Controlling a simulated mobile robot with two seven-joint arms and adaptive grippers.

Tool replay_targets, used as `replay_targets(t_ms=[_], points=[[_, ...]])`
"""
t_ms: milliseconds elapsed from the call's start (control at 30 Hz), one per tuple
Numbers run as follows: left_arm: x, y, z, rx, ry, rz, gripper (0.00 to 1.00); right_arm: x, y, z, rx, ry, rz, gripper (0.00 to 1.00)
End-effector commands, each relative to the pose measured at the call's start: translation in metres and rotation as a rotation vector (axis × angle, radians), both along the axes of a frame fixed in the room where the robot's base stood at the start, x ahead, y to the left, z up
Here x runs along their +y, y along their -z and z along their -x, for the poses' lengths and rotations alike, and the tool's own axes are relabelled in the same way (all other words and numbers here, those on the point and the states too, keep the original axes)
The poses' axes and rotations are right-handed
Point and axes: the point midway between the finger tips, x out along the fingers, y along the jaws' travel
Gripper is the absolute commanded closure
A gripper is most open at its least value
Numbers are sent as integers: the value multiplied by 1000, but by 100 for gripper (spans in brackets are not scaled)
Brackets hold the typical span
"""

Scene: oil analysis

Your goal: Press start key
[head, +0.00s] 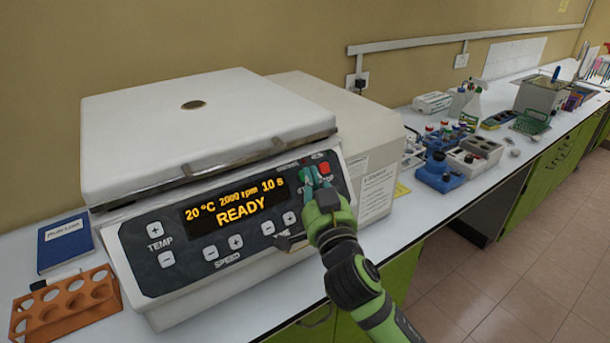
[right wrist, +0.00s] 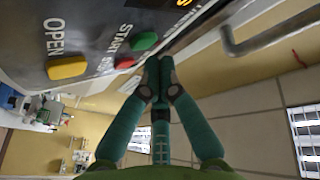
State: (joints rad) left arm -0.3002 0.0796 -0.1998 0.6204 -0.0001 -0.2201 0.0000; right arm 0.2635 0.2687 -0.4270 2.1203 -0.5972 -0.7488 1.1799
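The centrifuge (head: 240,215) stands on the bench with its lid (head: 200,130) down; its display (head: 235,203) reads 20 °C, 2000 rpm, 10 s, READY. My right gripper (head: 309,176) is at the upper right of the control panel, fingers together and empty. In the right wrist view its fingertips (right wrist: 158,62) are close beside the green start key (right wrist: 144,41); I cannot tell whether they touch. The red stop key (right wrist: 125,62) and yellow open key (right wrist: 67,67) are beside it. In the head view the red key (head: 324,168) shows beside the fingers. My left gripper is out of view.
An orange tube rack (head: 65,305) and a blue book (head: 65,243) lie left of the centrifuge. To the right, the bench holds a blue holder (head: 440,172), bottles and a grey bath (head: 541,95). A metal handle (right wrist: 275,35) shows near the fingers in the wrist view.

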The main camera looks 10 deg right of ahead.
Motion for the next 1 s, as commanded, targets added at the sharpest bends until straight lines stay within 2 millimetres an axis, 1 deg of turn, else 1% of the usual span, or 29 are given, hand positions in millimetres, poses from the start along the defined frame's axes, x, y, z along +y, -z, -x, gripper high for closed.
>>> replay_targets(t_ms=[200,1000], points=[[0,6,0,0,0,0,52,2,5,-6,0,1,-2,100],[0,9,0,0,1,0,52,4,7,-10,0,0,-1,100]])
